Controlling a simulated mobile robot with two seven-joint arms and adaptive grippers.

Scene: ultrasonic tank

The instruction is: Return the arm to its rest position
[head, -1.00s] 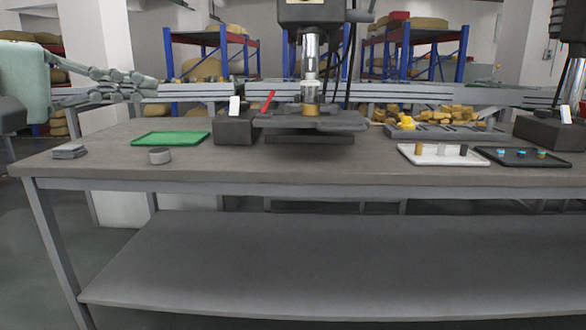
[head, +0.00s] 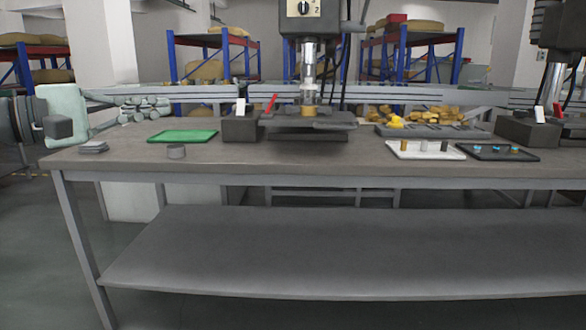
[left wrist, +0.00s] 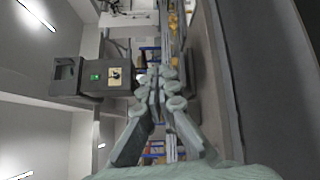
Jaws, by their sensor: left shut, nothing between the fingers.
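My left gripper (head: 150,108) shows at the left of the head view, with its pale green arm housing (head: 64,112) beside the table's left end. Its fingers point right and look closed with nothing between them. It appears level with the area above the table's back left part; its exact distance from the table is hard to tell. In the left wrist view the same gripper's fingers (left wrist: 163,88) are together and empty. My right gripper is not in view.
Shelving stands behind.

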